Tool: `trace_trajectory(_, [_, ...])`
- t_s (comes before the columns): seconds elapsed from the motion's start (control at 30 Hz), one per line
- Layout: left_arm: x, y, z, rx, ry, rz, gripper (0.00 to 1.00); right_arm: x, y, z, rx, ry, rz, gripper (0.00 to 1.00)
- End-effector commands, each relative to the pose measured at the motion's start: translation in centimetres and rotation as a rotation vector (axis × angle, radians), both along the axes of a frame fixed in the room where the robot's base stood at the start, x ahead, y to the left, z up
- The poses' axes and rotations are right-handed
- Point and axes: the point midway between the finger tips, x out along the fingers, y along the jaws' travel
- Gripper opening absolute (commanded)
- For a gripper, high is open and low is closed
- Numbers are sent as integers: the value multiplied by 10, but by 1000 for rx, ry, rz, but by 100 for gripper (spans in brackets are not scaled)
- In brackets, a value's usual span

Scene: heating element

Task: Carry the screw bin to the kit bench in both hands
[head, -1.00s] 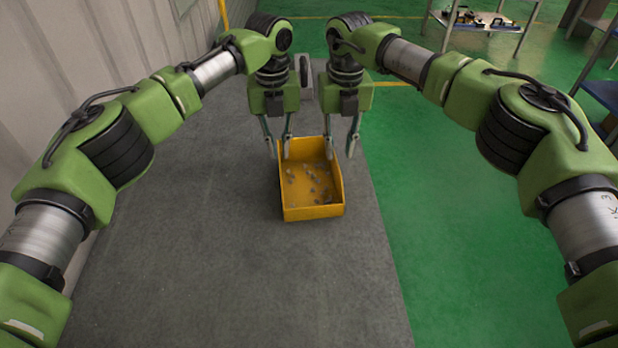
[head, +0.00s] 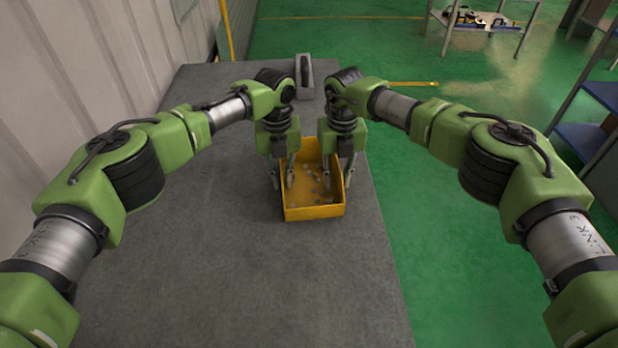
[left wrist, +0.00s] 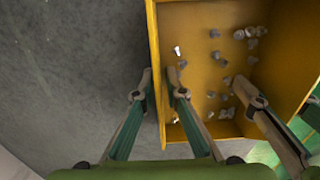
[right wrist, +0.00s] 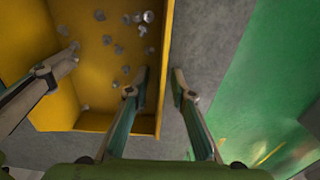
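The yellow screw bin (head: 315,212) stands on the grey table, with several loose screws (left wrist: 215,55) on its floor. My left gripper (head: 282,184) straddles the bin's left wall, one finger outside and one inside. The left wrist view shows its fingers (left wrist: 158,86) apart, with the wall between them. My right gripper (head: 354,180) straddles the right wall in the same way. In the right wrist view its fingers (right wrist: 158,86) are apart on either side of the wall, with a gap to the outer finger. The arms partly hide the bin's far end.
The grey table (head: 230,285) is bare in front of the bin. A small grey block with a dark top (head: 304,78) stands behind it. Green floor lies to the right. A bench with items (head: 472,18) is at the back right, shelving (head: 595,110) at the right edge.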

Motion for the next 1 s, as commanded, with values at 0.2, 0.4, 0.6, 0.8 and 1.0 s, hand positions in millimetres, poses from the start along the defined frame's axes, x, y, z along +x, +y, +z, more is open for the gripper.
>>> trace_trajectory(0.2, [0, 0, 0, 0, 0, 0, 0, 0, 0, 0, 0, 0, 0, 0])
trace_trajectory(0.4, [0, 0, 1, 0, -1, 0, 0, 0, 0, 1, 1, -1, 0, 0])
trace_trajectory(0.6, [0, 0, 6, 0, -1, 0, 0, 0, 0, 5, 1, -1, 0, 0])
trace_trajectory(0.8, [1, 0, 21, 0, -1, 1, 0, 0, 0, 21, 1, -1, 0, 0])
trace_trajectory(1.0, [0, 0, 42, 0, -1, 1, 0, 0, 0, 41, 1, -1, 0, 0])
